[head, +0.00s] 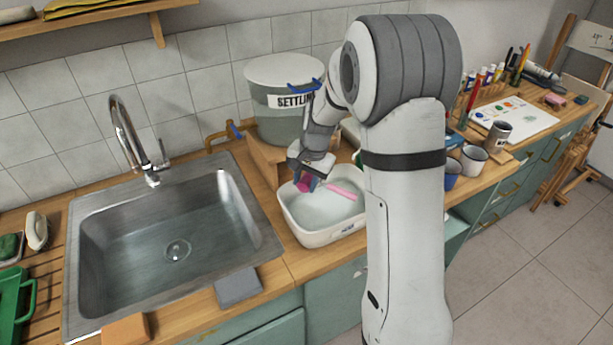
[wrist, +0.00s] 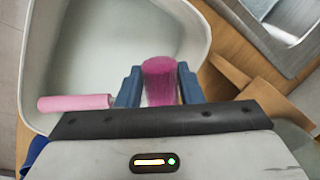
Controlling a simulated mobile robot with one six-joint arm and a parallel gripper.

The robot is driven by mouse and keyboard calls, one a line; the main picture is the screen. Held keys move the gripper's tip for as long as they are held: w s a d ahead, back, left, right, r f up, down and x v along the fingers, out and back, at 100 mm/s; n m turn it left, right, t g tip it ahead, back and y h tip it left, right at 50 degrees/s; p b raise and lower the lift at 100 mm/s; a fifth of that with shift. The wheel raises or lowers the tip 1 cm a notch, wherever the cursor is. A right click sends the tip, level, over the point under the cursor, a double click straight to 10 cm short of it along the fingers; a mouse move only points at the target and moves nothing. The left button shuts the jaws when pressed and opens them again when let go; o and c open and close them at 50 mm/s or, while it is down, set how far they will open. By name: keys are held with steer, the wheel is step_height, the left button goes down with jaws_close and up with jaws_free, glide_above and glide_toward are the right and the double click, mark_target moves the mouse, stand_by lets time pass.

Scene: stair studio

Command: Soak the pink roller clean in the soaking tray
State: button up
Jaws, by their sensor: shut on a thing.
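The soaking tray (head: 309,240) is a white tub at the right of the sink, with pale liquid inside. It fills the upper left of the wrist view (wrist: 28,75). My gripper (head: 305,184) points down into the tray's left-back part. Its blue fingers (wrist: 159,88) are shut on a magenta, rounded piece, apparently the handle of the pink roller. The roller's light pink cylinder (head: 342,190) is over or in the tray, right of my fingers. In the wrist view this cylinder (wrist: 76,103) lies left of them. The join between the two pink parts is hidden.
The steel sink (head: 170,240) with its faucet (head: 133,135) is left of the tray. A lidded settling bucket (head: 285,110) stands behind on a wooden stand. Cups (head: 473,158) and paint things are at the right. A grey cloth (head: 238,287) lies at the counter's front.

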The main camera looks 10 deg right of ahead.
steer(key=shift+f+b, duration=2.25)
steer(key=shift+f, duration=1.65)
steer(key=shift+r, duration=0.1)
steer(key=shift+r+p, duration=3.7)
steer(key=shift+r, duration=1.9)
steer(key=shift+r+p, duration=1.3)
steer(key=shift+r, duration=0.75)
steer(key=shift+s+f, duration=0.1)
